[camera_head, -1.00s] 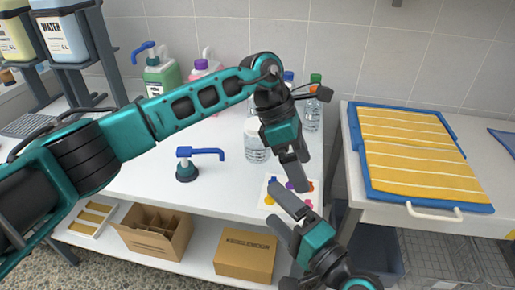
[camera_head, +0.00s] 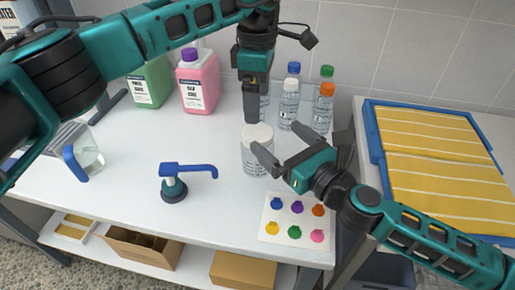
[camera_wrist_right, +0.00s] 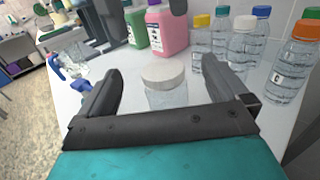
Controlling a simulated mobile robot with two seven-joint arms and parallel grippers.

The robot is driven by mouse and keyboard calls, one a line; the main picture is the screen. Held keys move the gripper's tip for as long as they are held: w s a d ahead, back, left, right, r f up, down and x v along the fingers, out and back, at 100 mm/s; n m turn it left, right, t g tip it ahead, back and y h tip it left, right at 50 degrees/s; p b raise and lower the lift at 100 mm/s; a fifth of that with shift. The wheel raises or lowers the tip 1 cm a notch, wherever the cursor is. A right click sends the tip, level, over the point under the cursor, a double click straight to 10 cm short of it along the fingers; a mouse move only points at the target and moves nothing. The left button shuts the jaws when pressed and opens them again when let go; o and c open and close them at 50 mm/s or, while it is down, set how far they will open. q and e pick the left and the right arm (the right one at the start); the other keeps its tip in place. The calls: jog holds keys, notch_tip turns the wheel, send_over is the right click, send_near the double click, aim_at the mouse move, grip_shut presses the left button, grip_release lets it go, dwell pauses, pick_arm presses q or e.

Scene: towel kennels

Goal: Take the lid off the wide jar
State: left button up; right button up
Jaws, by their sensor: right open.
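The wide jar (camera_head: 255,158) is clear with a white lid (camera_head: 257,133) on top, and stands upright on the white table. In the right wrist view the jar (camera_wrist_right: 167,97) and its lid (camera_wrist_right: 163,77) show between the fingers, a little beyond them. My right gripper (camera_head: 273,152) is open and empty, at the jar's right front side, pointing at it. My left gripper (camera_head: 251,118) points down from above, its fingertips close over or behind the lid. Its fingers show edge-on, so their gap is hidden, and I cannot tell whether they touch the lid.
Small bottles with coloured caps (camera_head: 289,104) stand behind and right of the jar. A pink jug (camera_head: 199,85) and a green jug (camera_head: 150,84) stand at the back left. A card with coloured marks (camera_head: 293,217) lies in front.

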aim_at(266, 146)
pick_arm(q)
jog(key=shift+s, duration=0.15)
pick_arm(e)
jog(key=f, duration=0.4)
jog(key=shift+s+f, duration=0.2)
jog(key=shift+f, duration=0.2)
jog(key=shift+a+f, duration=0.1)
jog(key=shift+f, duration=0.8)
jog(key=shift+f+x, duration=0.2)
jog(key=shift+x, duration=1.7)
jog(key=shift+f+x, duration=0.2)
jog(key=shift+x, duration=1.65)
